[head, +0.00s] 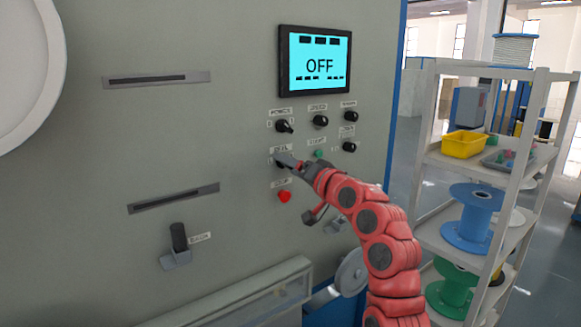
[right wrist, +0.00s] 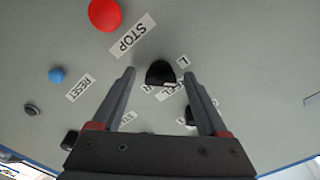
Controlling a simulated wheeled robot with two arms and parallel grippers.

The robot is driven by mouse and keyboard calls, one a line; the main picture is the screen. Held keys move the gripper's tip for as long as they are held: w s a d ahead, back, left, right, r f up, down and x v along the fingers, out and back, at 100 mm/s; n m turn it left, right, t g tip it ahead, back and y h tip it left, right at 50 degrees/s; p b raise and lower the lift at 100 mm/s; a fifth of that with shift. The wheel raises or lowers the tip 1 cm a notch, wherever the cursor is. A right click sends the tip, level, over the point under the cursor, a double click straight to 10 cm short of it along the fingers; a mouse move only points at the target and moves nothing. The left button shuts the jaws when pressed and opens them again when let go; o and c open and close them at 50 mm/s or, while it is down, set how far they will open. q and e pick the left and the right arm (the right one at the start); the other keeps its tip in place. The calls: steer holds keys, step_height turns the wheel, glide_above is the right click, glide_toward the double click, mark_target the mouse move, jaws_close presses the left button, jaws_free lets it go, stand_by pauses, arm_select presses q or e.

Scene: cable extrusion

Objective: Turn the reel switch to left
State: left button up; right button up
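The reel switch is a black knob (right wrist: 160,73) on the grey machine panel, with a REEL label and L and R marks partly hidden behind it. In the right wrist view my right gripper (right wrist: 160,77) is open, with one finger on each side of the knob and a gap at both sides. I cannot tell how deep the fingertips reach around it. My left gripper is not in view.
A red STOP button (head: 284,196) sits just below the switch; a green button (head: 318,153) and several black knobs are close by. The screen (head: 318,62) reads OFF. A lever (head: 179,238) stands lower left. A shelf (head: 433,120) with spools is at right.

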steer(key=shift+s, duration=0.1)
steer(key=b+v, duration=0.2)
steer(key=v, duration=1.5)
steer(key=shift+d, duration=0.15)
